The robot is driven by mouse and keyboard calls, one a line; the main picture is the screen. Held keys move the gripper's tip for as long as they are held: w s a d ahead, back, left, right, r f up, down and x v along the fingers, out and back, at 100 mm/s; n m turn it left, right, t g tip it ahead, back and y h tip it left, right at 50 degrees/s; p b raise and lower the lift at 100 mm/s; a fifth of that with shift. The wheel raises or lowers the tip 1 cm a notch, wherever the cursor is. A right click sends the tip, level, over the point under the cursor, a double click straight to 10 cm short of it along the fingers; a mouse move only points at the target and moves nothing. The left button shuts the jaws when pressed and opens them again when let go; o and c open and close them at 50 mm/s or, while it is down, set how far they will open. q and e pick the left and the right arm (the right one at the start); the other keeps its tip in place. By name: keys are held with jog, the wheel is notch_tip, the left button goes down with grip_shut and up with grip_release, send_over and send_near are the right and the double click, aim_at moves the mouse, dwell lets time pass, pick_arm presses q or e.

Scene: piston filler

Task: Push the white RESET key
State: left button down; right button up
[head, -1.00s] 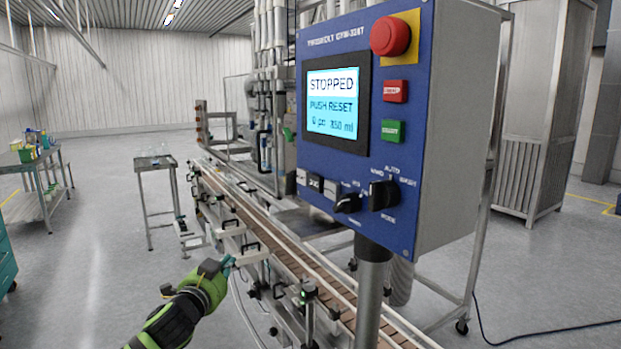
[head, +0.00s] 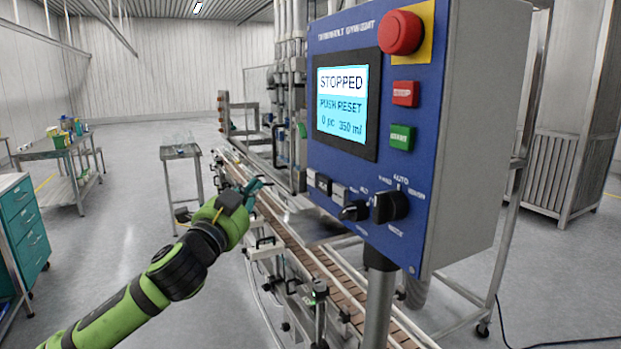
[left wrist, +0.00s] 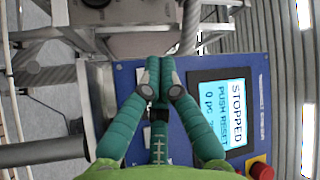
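The blue control panel (head: 345,45) carries a short row of small keys below its screen. My right gripper is not in view.
The screen (head: 341,103) reads STOPPED, PUSH RESET. A red emergency button (head: 400,32), red key (head: 405,93), green key (head: 402,136) and black rotary knobs (head: 390,206) share the panel. A post (head: 378,305) supports the panel.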

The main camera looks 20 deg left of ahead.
aim_at(311, 178)
pick_arm(q)
jog(key=shift+w+d+p, duration=0.6)
jog(key=shift+w+d, duration=0.9)
jog(key=shift+w, duration=0.15)
jog(key=shift+w+d+p, duration=0.55)
jog(key=shift+w+d, duration=0.9)
jog(key=shift+w, duration=0.2)
jog(key=shift+w+d, duration=0.15)
jog(key=shift+w+d, duration=0.15)
jog(key=shift+w, duration=0.05)
jog(key=shift+w+d, duration=0.25)
jog(key=shift+s+a, duration=0.55)
jog(key=shift+s, duration=0.05)
